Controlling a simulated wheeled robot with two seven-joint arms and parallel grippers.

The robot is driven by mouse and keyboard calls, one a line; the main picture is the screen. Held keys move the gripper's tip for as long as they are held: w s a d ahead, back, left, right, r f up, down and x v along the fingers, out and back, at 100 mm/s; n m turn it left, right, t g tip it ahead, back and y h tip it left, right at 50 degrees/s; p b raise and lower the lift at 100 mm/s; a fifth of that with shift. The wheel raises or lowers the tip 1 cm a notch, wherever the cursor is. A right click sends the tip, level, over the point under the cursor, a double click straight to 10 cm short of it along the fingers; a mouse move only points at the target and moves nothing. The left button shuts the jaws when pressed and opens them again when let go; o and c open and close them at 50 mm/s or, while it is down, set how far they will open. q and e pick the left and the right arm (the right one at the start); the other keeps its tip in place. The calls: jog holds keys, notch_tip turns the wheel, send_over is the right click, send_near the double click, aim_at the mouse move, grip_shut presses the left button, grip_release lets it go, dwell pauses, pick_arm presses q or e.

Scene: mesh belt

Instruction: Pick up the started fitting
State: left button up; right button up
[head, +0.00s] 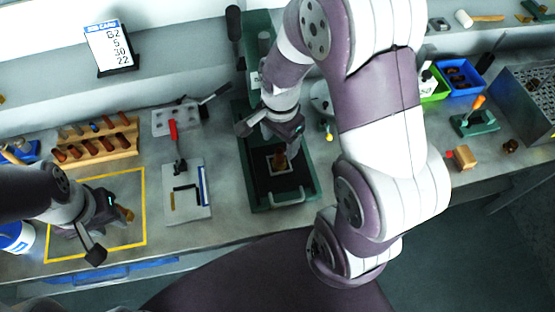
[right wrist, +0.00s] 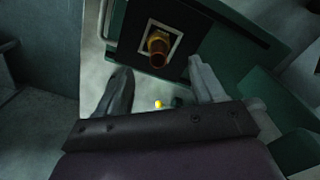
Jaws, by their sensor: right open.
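A brass and copper-coloured fitting (head: 279,160) stands in a pale square frame on the bed of the green press (head: 258,195). In the right wrist view the fitting (right wrist: 158,47) shows a round open end, beyond the fingertips. My right gripper (right wrist: 160,85) is open, with nothing between its fingers; in the head view it (head: 272,130) is just behind and above the fitting. My left gripper (head: 92,228) is over the yellow-outlined area at the left; its fingers are too unclear to judge. An orange-brown piece (head: 126,213) shows beside it.
A wooden rack (head: 97,145) of fittings stands at the left behind the yellow outline (head: 146,205). Green and blue bins (head: 462,75) and a mesh tray (head: 520,105) are at the right.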

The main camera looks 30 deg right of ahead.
aim_at(279, 151)
notch_tip(279, 151, down, 2)
jog(key=shift+w+f, duration=0.1)
jog(key=shift+f, duration=0.05)
jog(key=f, duration=0.2)
jog(key=f+p, duration=0.1)
jog(key=f, duration=0.1)
jog(key=shift+s+a+f, duration=0.1)
jog(key=shift+s+a, duration=0.15)
jog(key=shift+s, duration=0.1)
jog(key=shift+w+d+f, duration=0.15)
jog(key=shift+f, duration=0.25)
grip_shut()
